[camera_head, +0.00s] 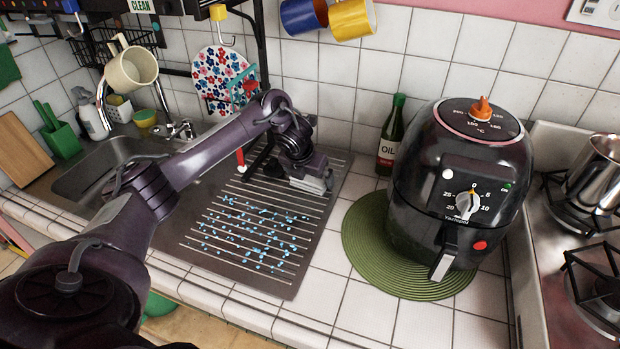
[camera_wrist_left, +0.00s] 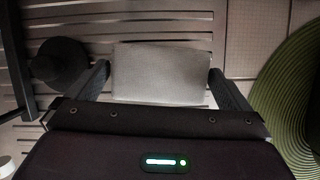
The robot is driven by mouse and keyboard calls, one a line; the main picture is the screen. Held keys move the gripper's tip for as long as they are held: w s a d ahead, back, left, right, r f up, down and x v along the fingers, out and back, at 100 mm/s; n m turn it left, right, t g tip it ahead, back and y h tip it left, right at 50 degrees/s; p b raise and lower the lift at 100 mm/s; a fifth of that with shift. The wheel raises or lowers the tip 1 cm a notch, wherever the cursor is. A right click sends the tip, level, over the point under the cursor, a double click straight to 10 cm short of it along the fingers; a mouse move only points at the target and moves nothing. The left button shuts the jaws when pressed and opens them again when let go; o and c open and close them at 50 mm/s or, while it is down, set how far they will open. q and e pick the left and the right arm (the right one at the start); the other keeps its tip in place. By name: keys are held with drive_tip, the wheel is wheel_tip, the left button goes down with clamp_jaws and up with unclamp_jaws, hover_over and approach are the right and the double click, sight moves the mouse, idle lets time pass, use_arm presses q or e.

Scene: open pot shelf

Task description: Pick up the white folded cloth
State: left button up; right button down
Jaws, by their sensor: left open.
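The white folded cloth (camera_wrist_left: 162,73) is a pale, flat rectangle on the ribbed metal drainboard in the left wrist view. It lies between the two fingers of my left gripper (camera_wrist_left: 159,69), with narrow gaps at its sides. The gripper is open; whether a finger touches the cloth I cannot tell. In the head view my left gripper (camera_head: 312,181) is low over the back right part of the drainboard (camera_head: 215,268). A pale edge shows at its tip, and my arm hides much of that spot. My right gripper is not in view.
An air fryer (camera_head: 425,195) stands on a round green mat (camera_head: 362,250) to the right. An oil bottle (camera_head: 390,140) stands behind. Blue specks (camera_head: 245,235) are scattered over the drainboard. A sink (camera_head: 95,180) is at left; a stove with a pot (camera_head: 597,170) is at right.

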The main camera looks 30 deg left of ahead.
sight(309, 177)
use_arm(q)
drive_tip(key=shift+c, duration=0.4)
drive_tip(key=c, duration=0.6)
drive_tip(key=shift+r, duration=0.65)
wheel_tip(309, 177, up, 5)
drive_tip(key=shift+f+b, duration=0.15)
drive_tip(key=shift+b, duration=0.35)
wheel_tip(309, 177, up, 14)
drive_tip(key=p, duration=0.7)
